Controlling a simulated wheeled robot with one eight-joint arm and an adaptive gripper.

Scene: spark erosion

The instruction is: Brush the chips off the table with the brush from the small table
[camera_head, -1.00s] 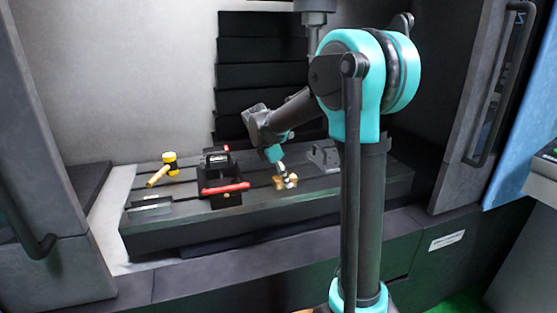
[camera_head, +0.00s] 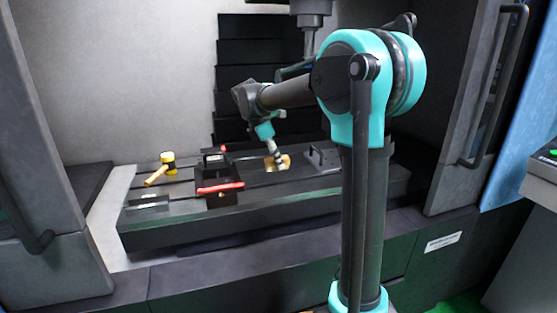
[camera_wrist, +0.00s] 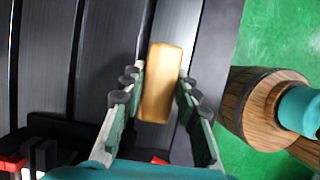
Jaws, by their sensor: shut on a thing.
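My gripper (camera_head: 275,152) is over the slotted machine table (camera_head: 250,222), pointing down. In the wrist view its two fingers (camera_wrist: 157,98) stand on either side of a light wooden block, the brush (camera_wrist: 160,70), and are shut on it. The brush (camera_head: 284,162) also shows in the head view at the back half of the table, low near its surface; I cannot tell whether it touches. Its bristles are hidden. I cannot make out any chips for certain.
A black vise with a red handle (camera_head: 220,187) stands left of my gripper. A yellow-headed mallet (camera_head: 168,161) lies farther left. A grey bracket (camera_head: 322,158) stands close on the right. The spindle head (camera_head: 296,6) hangs above. Dark doors flank the opening.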

